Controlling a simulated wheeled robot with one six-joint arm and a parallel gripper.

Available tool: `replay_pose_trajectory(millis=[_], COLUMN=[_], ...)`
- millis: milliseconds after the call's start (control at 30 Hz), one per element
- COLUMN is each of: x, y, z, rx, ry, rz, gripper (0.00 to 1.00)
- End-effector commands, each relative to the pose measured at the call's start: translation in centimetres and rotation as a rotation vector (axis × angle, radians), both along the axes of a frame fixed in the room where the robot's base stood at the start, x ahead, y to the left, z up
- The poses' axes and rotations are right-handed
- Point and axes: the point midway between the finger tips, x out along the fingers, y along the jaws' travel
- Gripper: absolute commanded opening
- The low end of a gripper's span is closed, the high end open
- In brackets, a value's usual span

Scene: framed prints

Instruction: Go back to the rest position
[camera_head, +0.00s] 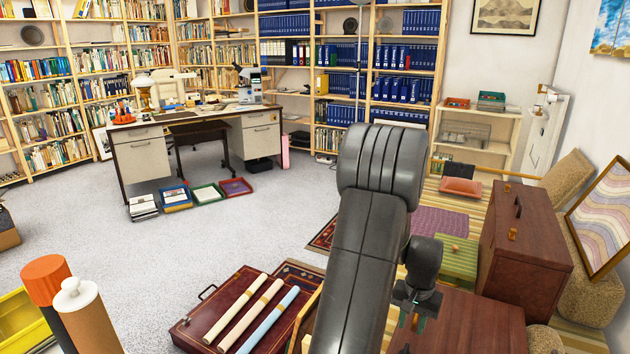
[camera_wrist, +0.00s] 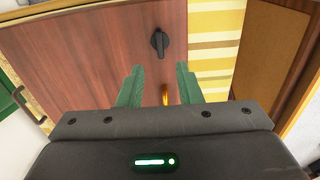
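My arm (camera_head: 362,240) reaches forward and down through the middle of the head view. My gripper (camera_head: 418,308) hangs at its end, small and partly hidden, above a reddish-brown wooden surface (camera_head: 475,330). In the wrist view my gripper (camera_wrist: 160,74) shows two green fingers, apart, with a clear gap. A brown wooden surface (camera_wrist: 95,50) with a black knob-like part (camera_wrist: 160,44) lies beyond the fingers. A small yellow-orange piece (camera_wrist: 165,94) shows between the fingers; whether they touch it I cannot tell. I see nothing gripped.
A brown case (camera_head: 535,245) stands to the right of my gripper. A framed print (camera_head: 606,215) leans at the far right. A dark red portfolio (camera_head: 190,333) with rolled tubes (camera_head: 245,316) lies left of my arm. A desk (camera_head: 140,155) stands behind; grey carpet (camera_head: 120,245) is open before it.

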Motion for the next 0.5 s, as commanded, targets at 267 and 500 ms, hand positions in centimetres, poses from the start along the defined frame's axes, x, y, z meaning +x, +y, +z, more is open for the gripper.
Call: replay_pose_trajectory(millis=[267,500], x=[-0.1,-0.1], y=[0.1,0.0], z=[-5.7,-8.5], rx=[0.003,0.002], ry=[0.004,0.003], rz=[0.000,0.000], gripper=[0.32,0.32])
